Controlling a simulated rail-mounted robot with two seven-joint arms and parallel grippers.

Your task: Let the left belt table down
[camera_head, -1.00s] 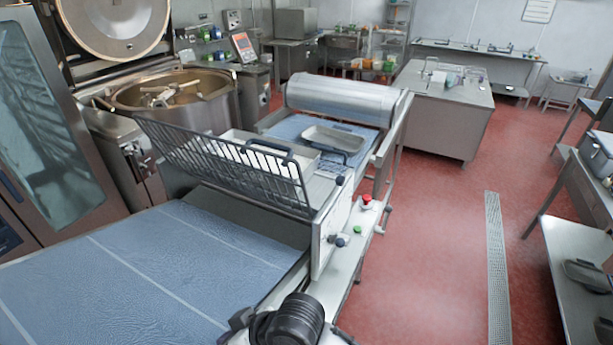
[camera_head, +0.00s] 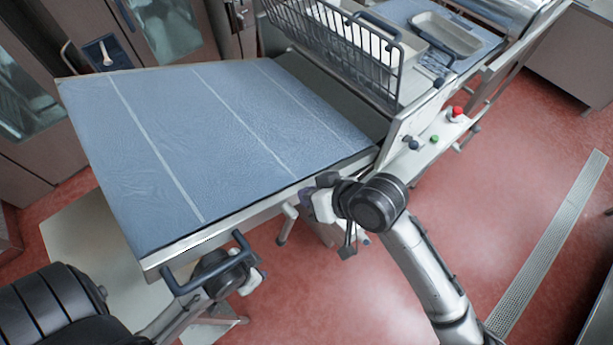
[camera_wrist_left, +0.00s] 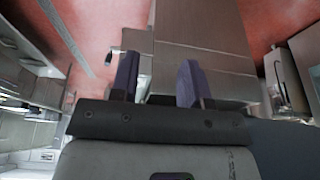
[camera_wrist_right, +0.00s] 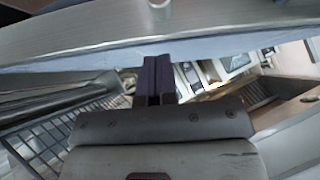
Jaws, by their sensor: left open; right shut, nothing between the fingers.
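The left belt table (camera_head: 168,132), a blue belt with pale cross lines and a steel side rail, fills the left of the head view and stands raised, roughly level. A dark bar handle (camera_head: 200,278) is at its near corner. My left gripper (camera_head: 258,276) is just beside that handle; it does not appear to hold it. Its fingers are open and empty in the left wrist view (camera_wrist_left: 156,82). My right gripper (camera_head: 309,199) is close to the table's side rail. In the right wrist view its fingers (camera_wrist_right: 157,80) are shut and empty, close under a steel edge.
A wire guard (camera_head: 335,45) stands over the machine's middle, right of the belt. A red button (camera_head: 457,111) and green button (camera_head: 434,139) sit on the machine's side ledge. Tall cabinets stand behind the table. Red floor with a drain grate (camera_head: 555,240) is clear at right.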

